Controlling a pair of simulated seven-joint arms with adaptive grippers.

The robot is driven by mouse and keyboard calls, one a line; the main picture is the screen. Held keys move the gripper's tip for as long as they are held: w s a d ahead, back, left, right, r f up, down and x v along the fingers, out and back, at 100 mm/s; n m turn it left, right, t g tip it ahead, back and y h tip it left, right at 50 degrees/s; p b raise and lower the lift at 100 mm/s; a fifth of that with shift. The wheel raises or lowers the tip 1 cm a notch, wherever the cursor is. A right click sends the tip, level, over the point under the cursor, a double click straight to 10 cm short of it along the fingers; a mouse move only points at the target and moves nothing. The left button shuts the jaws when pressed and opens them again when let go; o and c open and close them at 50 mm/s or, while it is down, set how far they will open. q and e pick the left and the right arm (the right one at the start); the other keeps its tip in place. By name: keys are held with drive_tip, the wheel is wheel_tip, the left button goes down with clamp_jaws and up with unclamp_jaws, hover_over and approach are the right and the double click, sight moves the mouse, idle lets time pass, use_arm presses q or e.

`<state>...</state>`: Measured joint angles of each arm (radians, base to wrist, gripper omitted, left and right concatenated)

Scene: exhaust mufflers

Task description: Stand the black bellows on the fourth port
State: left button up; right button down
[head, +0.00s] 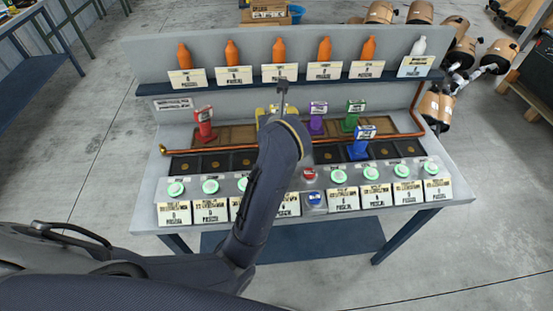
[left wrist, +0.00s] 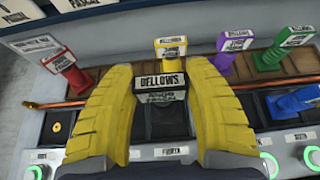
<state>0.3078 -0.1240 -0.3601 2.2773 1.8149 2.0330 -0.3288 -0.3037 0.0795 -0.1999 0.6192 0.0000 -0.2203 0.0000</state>
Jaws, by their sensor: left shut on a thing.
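The black bellows (left wrist: 165,120), with a label reading BELLOWS on its top, shows upright in the left wrist view. My left gripper (left wrist: 160,76) is shut on it, one yellow finger on each side. Its foot is over or on a dark square in the port row; I cannot tell whether it touches. In the head view my left arm hides the black bellows and the middle ports, and only bits of the yellow fingers (head: 276,110) show. A bare port with a brass disc (left wrist: 57,127) is to its left. My right gripper is not in view.
Red (head: 204,123), purple (head: 317,120) and green (head: 352,116) bellows stand behind a copper pipe (head: 400,136), with a yellow one (left wrist: 172,50). A blue bellows (head: 359,147) is in the port row. Green buttons (head: 210,186) line the front; orange bottles (head: 232,52) stand on the shelf.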

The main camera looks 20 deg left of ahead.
use_arm(q)
drive_tip(key=f, duration=0.4)
drive_tip(key=shift+s+d+f, duration=0.1)
drive_tip(key=shift+s+d, duration=0.2)
drive_tip(key=shift+s, duration=0.1)
drive_tip(key=shift+f, duration=0.95)
drive_tip(key=o, duration=1.6)
drive_tip(key=shift+f, duration=0.1)
drive_tip(key=shift+c, duration=0.2)
drive_tip(key=shift+v, duration=2.8)
drive_tip(key=shift+w, duration=0.1)
